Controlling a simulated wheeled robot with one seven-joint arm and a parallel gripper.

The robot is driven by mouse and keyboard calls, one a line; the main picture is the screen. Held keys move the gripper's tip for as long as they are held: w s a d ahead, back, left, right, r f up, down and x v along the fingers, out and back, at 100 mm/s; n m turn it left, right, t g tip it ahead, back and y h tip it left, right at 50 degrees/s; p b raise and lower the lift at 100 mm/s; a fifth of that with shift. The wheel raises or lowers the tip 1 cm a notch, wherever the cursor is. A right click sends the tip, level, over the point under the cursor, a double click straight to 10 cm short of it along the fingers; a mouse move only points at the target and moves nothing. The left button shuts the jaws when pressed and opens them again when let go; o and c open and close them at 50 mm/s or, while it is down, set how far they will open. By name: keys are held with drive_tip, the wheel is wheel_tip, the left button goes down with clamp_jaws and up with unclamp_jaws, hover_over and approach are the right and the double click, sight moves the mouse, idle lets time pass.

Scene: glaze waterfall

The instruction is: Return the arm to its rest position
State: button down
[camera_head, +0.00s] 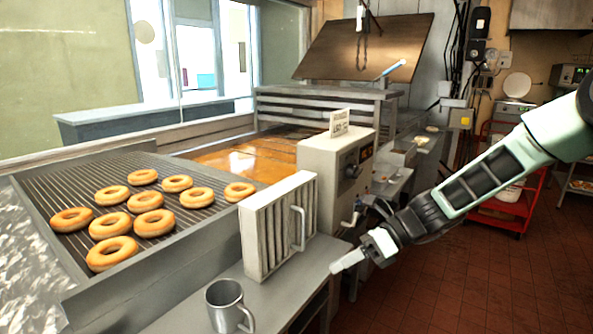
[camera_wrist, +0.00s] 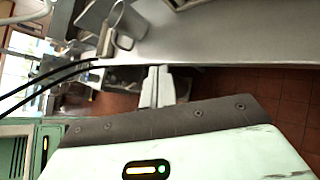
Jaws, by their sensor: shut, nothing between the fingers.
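My gripper (camera_head: 350,262) hangs at the end of my arm, to the right of the steel counter's front edge in the head view. It is shut and empty, clear of the mug and the slatted panel. In the wrist view its fingers (camera_wrist: 157,85) lie together below the counter edge. A grey metal mug (camera_head: 226,306) stands upright on the counter (camera_head: 285,290); the wrist view also shows the mug (camera_wrist: 126,24).
A slatted metal panel with a handle (camera_head: 280,225) stands on the counter. Several doughnuts lie on a wire rack (camera_head: 60,185) at left. A control box (camera_head: 325,165) and a red cart (camera_head: 510,205) stand farther back. The tiled floor at right is open.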

drive_tip(key=s+a+r+n+g+h, duration=0.2)
drive_tip(key=s+n+h, duration=0.5)
drive_tip(key=s+n, duration=0.95)
drive_tip(key=s+d+r+n+t+h, duration=0.1)
drive_tip(key=s+d+n+h, duration=0.1)
drive_tip(key=s+n, duration=0.4)
drive_tip(key=s+d+r+n+t+h, duration=0.1)
drive_tip(key=s+d+n+t+h, duration=0.1)
drive_tip(key=s+d+n, duration=0.2)
drive_tip(key=s+n, duration=0.2)
drive_tip(key=n, duration=0.2)
drive_tip(key=shift+d+r+t, duration=0.2)
drive_tip(key=shift+r+t, duration=0.1)
drive_tip(key=shift+r, duration=0.1)
